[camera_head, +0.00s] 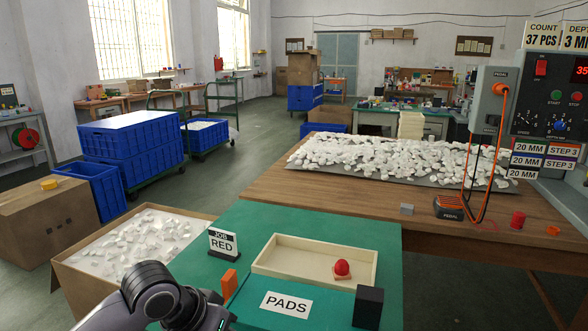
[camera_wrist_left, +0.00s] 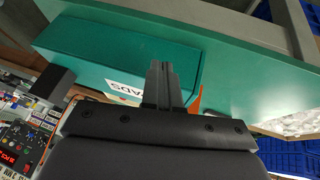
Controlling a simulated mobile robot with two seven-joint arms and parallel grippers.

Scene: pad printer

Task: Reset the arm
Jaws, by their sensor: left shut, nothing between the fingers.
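My left arm comes in at the bottom left of the head view, and its gripper fingers are cut off by the frame there. In the left wrist view my left gripper (camera_wrist_left: 163,88) is shut and empty, its two fingers together. It is in front of the teal pads box (camera_wrist_left: 110,50), whose PADS label is partly hidden behind the fingers. In the head view the pads box (camera_head: 254,315) stands at the front of the green table. My right gripper is in neither view.
On the green table (camera_head: 300,218) stand a JOB RED sign (camera_head: 223,243), an orange block (camera_head: 229,283), a black block (camera_head: 368,307) and a wooden tray (camera_head: 285,264) with a red pad (camera_head: 342,268). A carton of white parts (camera_head: 75,285) stands left. The wooden bench (camera_head: 330,195) is behind.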

